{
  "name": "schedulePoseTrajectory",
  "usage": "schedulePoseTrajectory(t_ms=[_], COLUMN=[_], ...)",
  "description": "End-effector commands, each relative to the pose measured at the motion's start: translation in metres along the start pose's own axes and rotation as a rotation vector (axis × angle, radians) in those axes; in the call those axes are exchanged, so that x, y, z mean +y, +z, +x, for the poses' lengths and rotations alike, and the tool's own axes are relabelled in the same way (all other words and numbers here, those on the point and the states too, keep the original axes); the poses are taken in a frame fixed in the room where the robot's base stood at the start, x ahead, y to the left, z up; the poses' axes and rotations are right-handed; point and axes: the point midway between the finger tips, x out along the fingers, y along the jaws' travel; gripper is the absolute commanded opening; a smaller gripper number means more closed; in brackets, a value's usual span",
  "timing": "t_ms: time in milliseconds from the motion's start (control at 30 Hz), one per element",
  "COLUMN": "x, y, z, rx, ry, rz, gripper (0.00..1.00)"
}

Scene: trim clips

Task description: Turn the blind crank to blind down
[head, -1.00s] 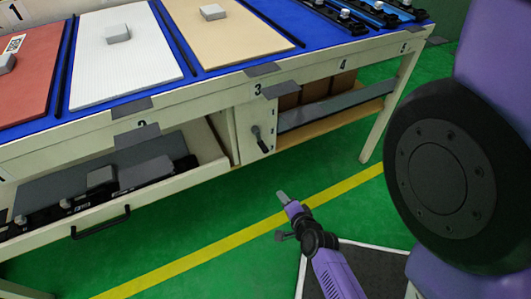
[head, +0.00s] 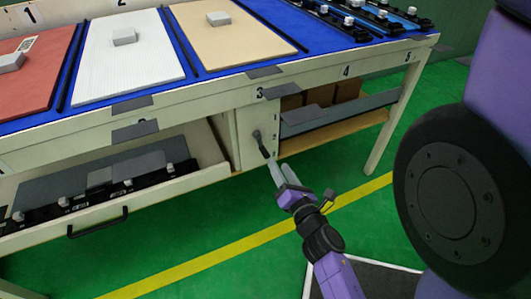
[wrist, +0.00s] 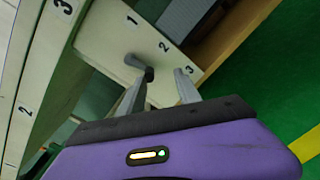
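The blind crank (head: 261,144) is a small dark handle on the cream side panel (head: 246,150) under the table, pointing down and slightly right. In the wrist view the crank (wrist: 139,66) stands out from the panel (wrist: 110,40), which carries the numbers 1, 2 and 3. My gripper (head: 277,170) is just below the crank's lower end in the head view. In the wrist view my gripper (wrist: 160,84) is open, with its fingers apart. The crank's knob is near the left fingertip; I cannot tell whether they touch. Nothing is held.
Right of the panel is an open shelf with a grey board (head: 340,112) and brown boxes (head: 348,88). An open drawer (head: 140,200) with dark parts juts out at the left. The table (head: 190,97) holds coloured boards above. Green floor (head: 235,215) below is clear.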

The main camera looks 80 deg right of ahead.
Motion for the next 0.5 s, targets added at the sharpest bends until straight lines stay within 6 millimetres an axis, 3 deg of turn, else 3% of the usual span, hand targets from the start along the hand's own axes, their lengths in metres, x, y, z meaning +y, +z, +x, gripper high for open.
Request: schedulePoseTrajectory(t_ms=[100, 200, 500], x=[0.011, 0.015, 0.018], y=[-0.002, -0.005, -0.005], z=[0.000, 0.000, 0.007], rx=[0.010, 0.012, 0.002], ry=[0.041, 0.064, 0.076], rz=[-0.304, -0.490, -0.663], gripper=[0.40, 0.40, 0.40])
